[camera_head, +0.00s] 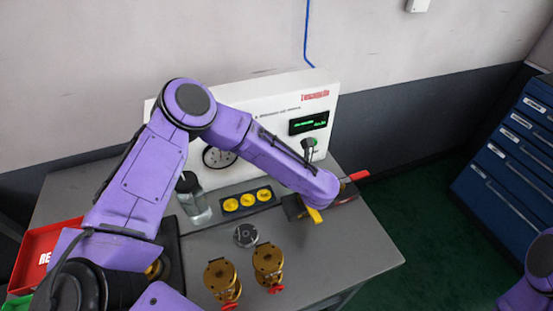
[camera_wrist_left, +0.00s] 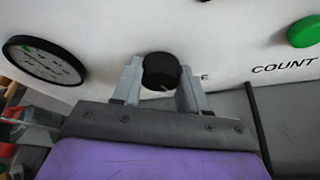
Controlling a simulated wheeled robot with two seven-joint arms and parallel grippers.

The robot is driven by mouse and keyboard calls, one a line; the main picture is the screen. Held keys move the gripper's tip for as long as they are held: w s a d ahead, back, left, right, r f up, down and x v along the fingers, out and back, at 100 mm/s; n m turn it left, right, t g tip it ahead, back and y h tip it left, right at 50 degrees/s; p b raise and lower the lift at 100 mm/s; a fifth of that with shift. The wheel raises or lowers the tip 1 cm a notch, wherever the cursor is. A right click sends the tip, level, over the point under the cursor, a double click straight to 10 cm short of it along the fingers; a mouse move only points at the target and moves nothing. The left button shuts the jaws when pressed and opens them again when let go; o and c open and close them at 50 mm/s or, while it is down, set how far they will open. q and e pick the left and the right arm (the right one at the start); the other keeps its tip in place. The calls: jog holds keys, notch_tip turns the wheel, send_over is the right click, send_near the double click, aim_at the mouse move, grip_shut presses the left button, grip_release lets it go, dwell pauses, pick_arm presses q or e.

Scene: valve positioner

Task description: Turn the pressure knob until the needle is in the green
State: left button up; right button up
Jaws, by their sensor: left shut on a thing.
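The black pressure knob (camera_wrist_left: 161,71) sits on the white panel in the left wrist view, with a short pale mark low on its face. My left gripper (camera_wrist_left: 160,84) has its two grey fingers on either side of the knob and is shut on it. The round gauge (camera_wrist_left: 45,60) is left of the knob; it also shows on the panel in the head view (camera_head: 218,157), partly behind my forearm. My right gripper is out of view.
A green button (camera_wrist_left: 303,32) is right of the knob. The panel has a lit display (camera_head: 309,123). A jar (camera_head: 193,200), a tray of yellow caps (camera_head: 225,207), a grey disc (camera_head: 245,235) and brass valves (camera_head: 268,262) stand on the bench. The bench's front right is clear.

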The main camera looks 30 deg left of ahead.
pick_arm(q)
jog(key=shift+f, duration=0.1)
jog(key=o, duration=1.1)
jog(key=shift+c, duration=0.2)
jog(key=shift+d, duration=0.1)
jog(key=b+v, duration=0.3)
jog(key=v, duration=0.7)
jog(key=shift+s+d, duration=0.15)
jog(key=shift+s, duration=0.1)
